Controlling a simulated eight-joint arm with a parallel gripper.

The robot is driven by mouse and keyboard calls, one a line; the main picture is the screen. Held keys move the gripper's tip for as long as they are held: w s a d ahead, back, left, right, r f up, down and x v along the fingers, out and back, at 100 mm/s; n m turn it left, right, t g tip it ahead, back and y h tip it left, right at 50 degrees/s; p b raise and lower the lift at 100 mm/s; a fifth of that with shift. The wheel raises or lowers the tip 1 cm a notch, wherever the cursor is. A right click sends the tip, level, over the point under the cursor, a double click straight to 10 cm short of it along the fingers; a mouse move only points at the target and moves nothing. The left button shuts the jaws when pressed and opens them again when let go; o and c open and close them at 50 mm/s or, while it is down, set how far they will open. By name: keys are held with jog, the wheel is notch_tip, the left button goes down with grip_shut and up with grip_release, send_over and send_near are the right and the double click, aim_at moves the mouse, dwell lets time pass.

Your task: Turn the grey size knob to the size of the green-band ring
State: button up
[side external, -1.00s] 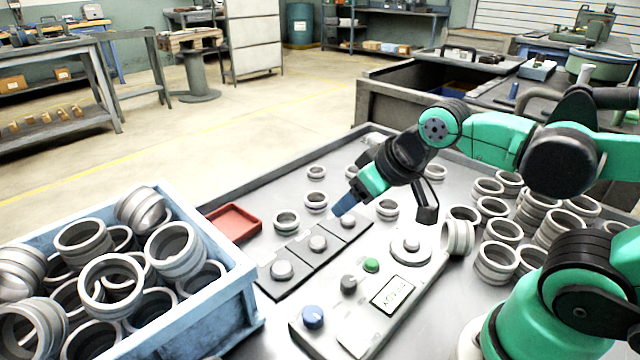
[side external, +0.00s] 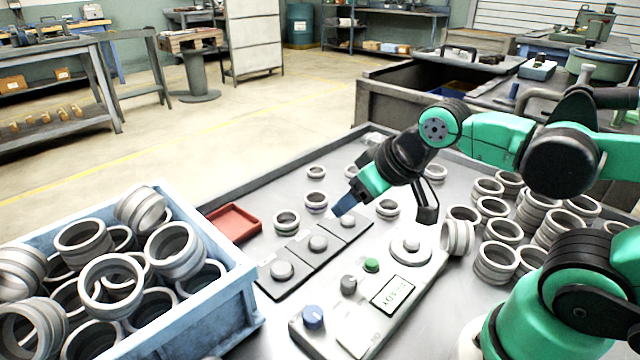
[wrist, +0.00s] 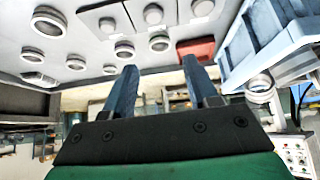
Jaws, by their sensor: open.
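The control panel (side external: 330,335) lies in the front middle of the side view, with the grey knob (side external: 348,284) between a blue knob (side external: 313,317) and a green button (side external: 371,265). A lit display (side external: 393,295) is beside them. A ring with what looks like a dull green band (side external: 286,222) stands on the table near the red tray; the band is small and hard to make out. My gripper (side external: 342,206) is open and empty, above the far end of the dark plates, away from the grey knob. Its two blue fingers (wrist: 160,75) show apart in the wrist view.
The red tray (side external: 233,222) and a blue crate of rings (side external: 235,300) are at left. Dark plates with round pegs (side external: 318,243) lie beside the panel. Several loose rings (side external: 316,201) stand behind; many rings (side external: 495,262) crowd the right, near the panel's round spindle (side external: 410,248).

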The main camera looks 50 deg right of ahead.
jog(key=shift+o, duration=0.8)
jog(key=n+g, duration=0.6)
jog(key=n, duration=0.7)
send_over(349, 280)
jog(key=f, duration=0.4)
jog(key=shift+w+d, duration=0.1)
jog(key=shift+w, duration=0.15)
jog(key=shift+s+f+n+g, duration=0.1)
jog(key=shift+s+n+g, duration=0.05)
jog(key=shift+n+g, duration=0.35)
jog(key=shift+s+f, duration=0.1)
jog(key=shift+f, duration=2.7)
grip_shut()
